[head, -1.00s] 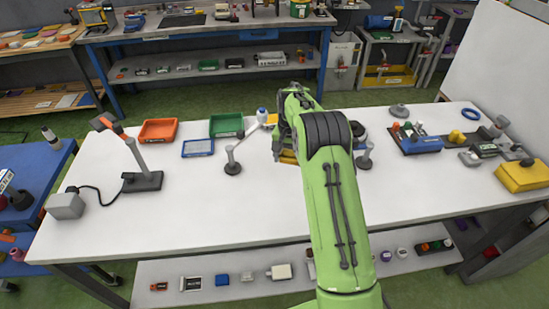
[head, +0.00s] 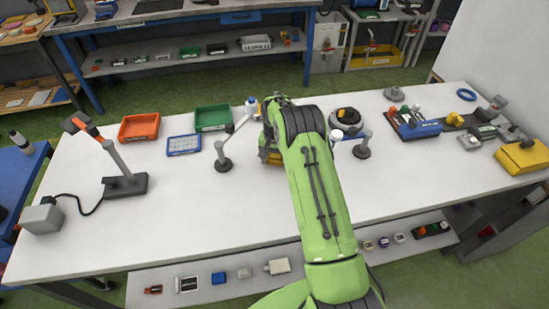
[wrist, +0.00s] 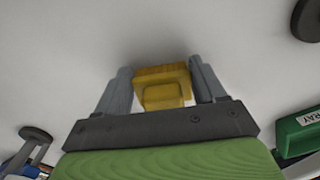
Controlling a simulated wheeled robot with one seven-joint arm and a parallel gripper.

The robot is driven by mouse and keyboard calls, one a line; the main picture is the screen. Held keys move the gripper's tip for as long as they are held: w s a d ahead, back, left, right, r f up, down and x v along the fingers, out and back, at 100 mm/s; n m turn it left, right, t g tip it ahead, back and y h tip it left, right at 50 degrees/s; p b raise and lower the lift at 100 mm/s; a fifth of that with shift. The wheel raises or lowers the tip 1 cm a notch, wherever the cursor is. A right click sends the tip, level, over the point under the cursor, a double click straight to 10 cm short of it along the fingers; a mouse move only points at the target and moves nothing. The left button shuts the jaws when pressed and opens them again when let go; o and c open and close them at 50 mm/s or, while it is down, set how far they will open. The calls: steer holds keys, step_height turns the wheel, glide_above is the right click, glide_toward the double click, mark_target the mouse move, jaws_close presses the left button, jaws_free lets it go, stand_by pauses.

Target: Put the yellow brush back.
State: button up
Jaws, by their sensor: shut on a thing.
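The yellow brush (wrist: 162,88) shows in the wrist view as a yellow block between my two fingers. My gripper (wrist: 162,92) is shut on it. In the head view my gripper (head: 268,152) is over the middle of the white table, and my green arm hides most of it. Only a bit of yellow shows at its left side there. I cannot tell how high the brush is above the table.
Orange (head: 139,139) and green (head: 213,127) trays stand at the back left. A yellow case (head: 525,157) is far right.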

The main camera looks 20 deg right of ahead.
steer(key=shift+f, duration=0.15)
steer(key=o, duration=0.9)
steer(key=shift+o, duration=0.2)
